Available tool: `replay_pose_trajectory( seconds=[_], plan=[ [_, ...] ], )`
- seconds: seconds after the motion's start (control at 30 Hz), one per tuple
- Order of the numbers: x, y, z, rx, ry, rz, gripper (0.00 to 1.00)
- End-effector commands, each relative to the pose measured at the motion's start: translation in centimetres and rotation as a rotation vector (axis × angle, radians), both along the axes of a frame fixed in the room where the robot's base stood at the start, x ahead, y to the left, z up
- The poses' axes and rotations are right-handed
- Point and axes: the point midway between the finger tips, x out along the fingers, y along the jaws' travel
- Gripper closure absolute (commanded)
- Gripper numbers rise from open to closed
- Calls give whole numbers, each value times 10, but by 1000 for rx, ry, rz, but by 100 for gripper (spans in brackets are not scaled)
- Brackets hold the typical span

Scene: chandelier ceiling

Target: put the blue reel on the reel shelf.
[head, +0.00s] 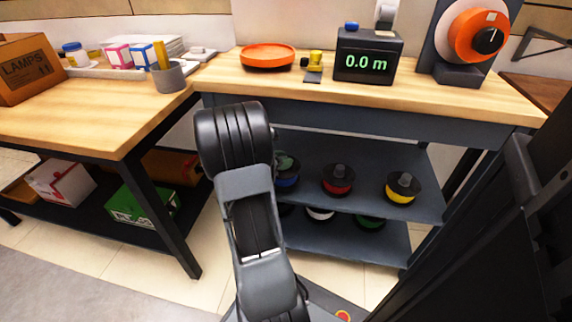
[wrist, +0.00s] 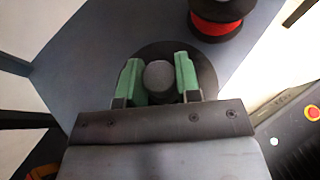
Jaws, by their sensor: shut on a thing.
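My gripper (wrist: 158,82) has green fingers and is shut on the grey knob of the blue reel (wrist: 205,68), seen from above in the wrist view; only its black top shows there. In the head view the blue reel (head: 287,181) is partly hidden behind my arm, with its blue band just showing. It is at the left end of the upper reel shelf (head: 372,203), under the workbench. I cannot tell whether it rests on the shelf or is just above it.
A red reel (head: 338,181) and a yellow reel (head: 402,188) stand to the right on the same shelf. White (head: 320,213) and green (head: 369,222) reels are on the lower shelf. The workbench top (head: 440,95) overhangs the shelves. A table leg (head: 160,215) stands at left.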

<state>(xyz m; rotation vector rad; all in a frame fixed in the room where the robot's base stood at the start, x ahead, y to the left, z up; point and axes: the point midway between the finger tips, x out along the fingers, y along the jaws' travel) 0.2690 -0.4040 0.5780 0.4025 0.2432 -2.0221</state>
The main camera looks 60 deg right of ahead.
Motion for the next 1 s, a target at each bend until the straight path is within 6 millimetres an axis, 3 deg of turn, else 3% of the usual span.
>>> replay_pose_trajectory(
  seconds=[0.13,0.53,0.73,1.0],
  plan=[
    [7,-20,-1,-1,-1,1,100],
    [14,-40,-2,-2,0,2,100],
    [13,-38,-34,-1,1,4,100],
    [14,-38,-34,-1,0,4,100]
  ],
)
